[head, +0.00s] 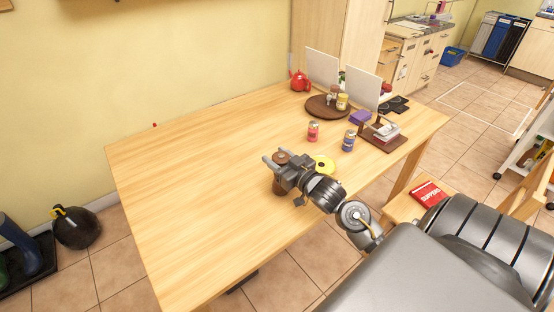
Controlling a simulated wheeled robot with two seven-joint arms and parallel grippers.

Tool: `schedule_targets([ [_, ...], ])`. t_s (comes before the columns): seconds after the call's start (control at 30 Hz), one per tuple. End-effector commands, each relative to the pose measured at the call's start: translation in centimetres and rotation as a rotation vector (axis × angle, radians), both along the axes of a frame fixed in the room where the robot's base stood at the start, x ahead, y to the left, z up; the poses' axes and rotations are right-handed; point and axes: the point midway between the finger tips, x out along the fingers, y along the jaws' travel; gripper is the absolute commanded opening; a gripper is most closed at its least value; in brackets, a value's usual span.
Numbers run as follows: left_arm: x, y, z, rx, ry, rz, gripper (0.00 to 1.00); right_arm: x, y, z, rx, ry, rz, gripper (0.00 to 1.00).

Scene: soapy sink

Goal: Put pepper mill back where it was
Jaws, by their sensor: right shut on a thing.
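The pepper mill (279,187) is a dark brown, upright-looking piece near the front edge of the wooden table. My right gripper (280,169) is shut around its middle, and the jaws hide part of it. The mill's rounded top shows above the jaws and its lower body below them. I cannot tell whether its base touches the table. My left gripper is not in view.
A yellow round item (323,164) lies right beside my right wrist. A round dark tray (315,107) holds small jars, near a red teapot (299,82). The table's left half is clear.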

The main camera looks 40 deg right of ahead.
Motion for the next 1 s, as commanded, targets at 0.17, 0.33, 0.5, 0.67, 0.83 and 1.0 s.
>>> schedule_targets([
  [0.17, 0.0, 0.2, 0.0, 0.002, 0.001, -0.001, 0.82, 0.0, 0.0, -0.4, -0.001, -0.003, 0.001, 0.02],
  [0.33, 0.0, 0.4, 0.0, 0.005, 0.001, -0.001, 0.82, 0.0, 0.0, -0.4, -0.001, -0.003, 0.001, 0.02],
  [0.5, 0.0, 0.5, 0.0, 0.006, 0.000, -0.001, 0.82, 0.0, 0.0, -0.6, -0.001, -0.001, 0.001, 0.61],
  [0.67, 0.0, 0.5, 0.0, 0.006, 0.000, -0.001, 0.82, 0.0, 0.0, -0.6, -0.001, -0.001, 0.001, 0.69],
  [0.83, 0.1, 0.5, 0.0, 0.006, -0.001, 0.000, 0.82, 0.0, 0.0, -0.5, -0.001, -0.001, 0.001, 0.69],
  [1.0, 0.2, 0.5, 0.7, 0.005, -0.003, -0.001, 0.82, -1.2, 0.0, -0.3, -0.001, 0.002, 0.001, 0.69],
])
